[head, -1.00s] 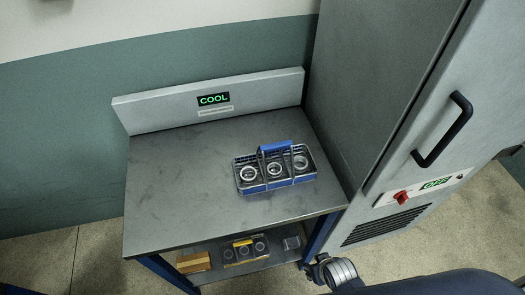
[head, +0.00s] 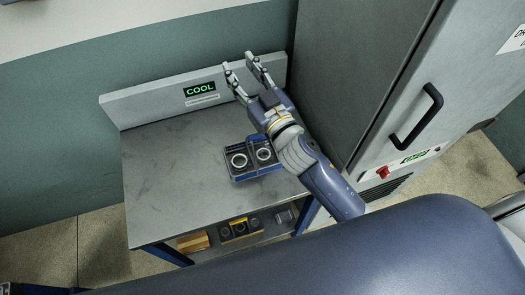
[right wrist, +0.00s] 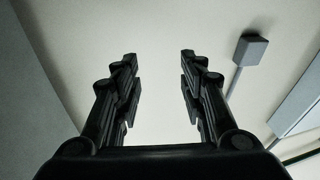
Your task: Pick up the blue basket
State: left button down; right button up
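The blue basket (head: 256,175) sits on the grey metal table (head: 155,180), with two grey rings in it showing. My right gripper (head: 239,73) is open and empty. In the head view it is raised above the basket, its fingers pointing up and away toward the table's back panel. The right wrist view shows both fingers (right wrist: 158,85) spread apart, with nothing between them. My left gripper is not in view.
A tall grey cabinet (head: 345,70) with a black handle (head: 417,118) stands right of the table. A back panel (head: 145,105) with a green COOL sign rises behind the table. A yellow-and-black basket (head: 240,229) and a cardboard box (head: 193,242) are on the lower shelf. The table's left half is clear.

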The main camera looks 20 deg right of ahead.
jog(key=s+a+r+n+g+y, duration=0.2)
jog(key=a+r+n+g+y, duration=0.15)
jog(key=a+n+y, duration=0.3)
jog(key=s+a+r+n+g+y, duration=0.2)
jog(key=a+r+n+g+y, duration=0.1)
jog(key=a+r+n+y, duration=0.25)
jog(key=s+a+f+n+g+y, duration=0.1)
jog(key=s+a+f+n+g, duration=0.35)
jog(key=a+g, duration=0.3)
jog(key=m+g+h+p, duration=0.2)
jog(key=g+h, duration=0.3)
jog(key=h, duration=1.3)
send_near(252, 139)
jog(key=d, duration=0.3)
jog(key=shift+w+d+f+b, duration=0.1)
jog(key=shift+w+d+b, duration=0.2)
jog(key=shift+w+b, duration=0.1)
notch_tip(252, 139, down, 10)
jog(key=b, duration=0.7)
jog(key=shift+w+f+b, duration=0.15)
jog(key=shift+f+b, duration=0.05)
jog(key=shift+b, duration=0.1)
jog(key=shift+r, duration=0.1)
jog(key=shift+r, duration=0.1)
grip_shut()
